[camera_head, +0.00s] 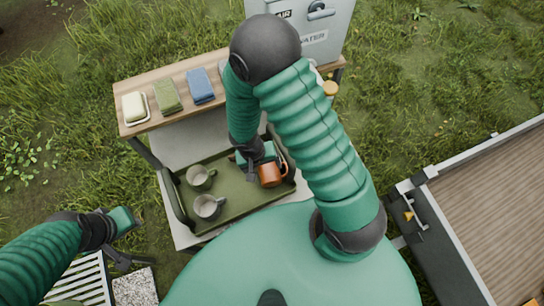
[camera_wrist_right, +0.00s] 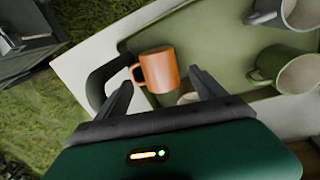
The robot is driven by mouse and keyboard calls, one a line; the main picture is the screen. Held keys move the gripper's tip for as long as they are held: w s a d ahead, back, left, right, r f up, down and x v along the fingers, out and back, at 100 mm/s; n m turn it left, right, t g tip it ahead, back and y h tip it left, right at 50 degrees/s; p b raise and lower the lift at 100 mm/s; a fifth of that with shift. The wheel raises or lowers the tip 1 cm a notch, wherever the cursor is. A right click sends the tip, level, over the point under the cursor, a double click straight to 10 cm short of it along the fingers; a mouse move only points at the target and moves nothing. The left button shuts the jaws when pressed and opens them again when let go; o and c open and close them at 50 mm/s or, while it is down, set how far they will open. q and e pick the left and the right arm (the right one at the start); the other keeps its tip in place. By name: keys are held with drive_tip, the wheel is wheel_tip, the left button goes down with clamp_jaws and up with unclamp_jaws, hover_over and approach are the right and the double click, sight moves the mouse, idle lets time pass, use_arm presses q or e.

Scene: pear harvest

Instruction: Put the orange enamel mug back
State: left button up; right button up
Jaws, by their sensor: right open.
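The orange enamel mug (camera_head: 271,175) stands in the green tray (camera_head: 238,189), near its right end. In the right wrist view the mug (camera_wrist_right: 159,70) sits just beyond my open fingertips, its handle toward the left. My right gripper (camera_head: 252,170) is open and empty close beside the mug; it also shows in the right wrist view (camera_wrist_right: 161,88). Part of another cup shows between the fingers, below the mug.
A wooden shelf (camera_head: 181,88) behind the tray carries soap, a green cloth (camera_head: 167,96) and a blue cloth (camera_head: 201,86). A wooden-floored cart bed (camera_head: 490,215) is at right. Grass surrounds the stand.

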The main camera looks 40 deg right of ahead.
sight(268, 170)
drive_tip(key=f, duration=0.2)
drive_tip(key=shift+w+f, duration=0.35)
drive_tip(key=shift+f, duration=0.05)
drive_tip(key=d+f, duration=0.2)
drive_tip(key=f, duration=0.3)
drive_tip(key=shift+s+d+f, duration=0.15)
drive_tip(key=shift+d, duration=0.25)
drive_tip(key=shift+a, duration=0.3)
drive_tip(key=shift+c, duration=0.2)
drive_tip(key=shift+a, duration=0.3)
drive_tip(key=c, duration=1)
use_arm(q)
drive_tip(key=shift+w+d, duration=0.3)
drive_tip(key=shift+d, duration=0.05)
use_arm(e)
drive_tip(key=shift+d, duration=0.35)
drive_tip(key=c, duration=0.4)
